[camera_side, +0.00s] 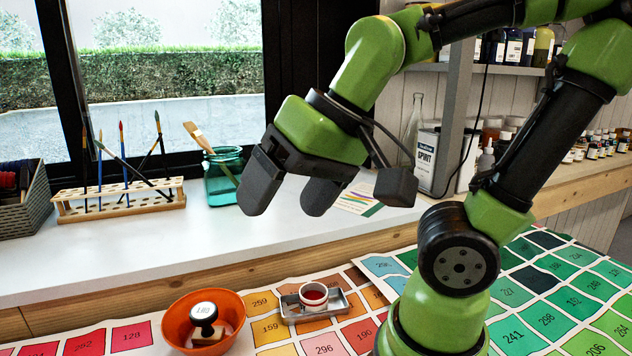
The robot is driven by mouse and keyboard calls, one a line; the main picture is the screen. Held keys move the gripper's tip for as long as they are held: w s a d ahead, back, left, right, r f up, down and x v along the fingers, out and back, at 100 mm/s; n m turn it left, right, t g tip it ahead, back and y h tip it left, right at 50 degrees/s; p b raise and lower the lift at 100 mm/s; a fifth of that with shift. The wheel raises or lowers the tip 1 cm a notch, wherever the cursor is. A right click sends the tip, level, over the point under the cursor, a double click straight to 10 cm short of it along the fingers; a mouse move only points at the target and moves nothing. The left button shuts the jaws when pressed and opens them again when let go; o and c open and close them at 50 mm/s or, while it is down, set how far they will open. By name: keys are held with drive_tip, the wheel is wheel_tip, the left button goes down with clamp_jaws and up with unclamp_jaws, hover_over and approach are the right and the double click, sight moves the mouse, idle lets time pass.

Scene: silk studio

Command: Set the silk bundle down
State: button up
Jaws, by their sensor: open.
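My gripper (285,207) is in the air above the white counter, left of the picture's middle. Its two dark fingers point down and stand apart, with nothing between them. I cannot make out a silk bundle in this view. An orange bowl (172,322) stands on the numbered colour sheets at the front. A stamp with a black knob, a white round label and a wooden base (208,336) sits in the bowl. Right of the bowl, a small metal tray (340,302) holds a white cup of red liquid (313,296).
Numbered colour sheets (520,335) cover the lower table. On the counter (110,250) stand a wooden brush rack (118,208), a teal glass jar (222,188) with a brush, a grey basket (28,215) and a white can (433,160). The counter's front left is clear.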

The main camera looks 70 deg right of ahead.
drive_tip(key=shift+o, duration=0.4)
drive_tip(key=shift+s+d+r+n+t, duration=0.25)
drive_tip(key=shift+s+r+t, duration=0.1)
drive_tip(key=shift+s, duration=0.35)
drive_tip(key=shift+s+d+r+n+t, duration=0.25)
drive_tip(key=shift+s+r+t, duration=0.1)
drive_tip(key=shift+s, duration=0.3)
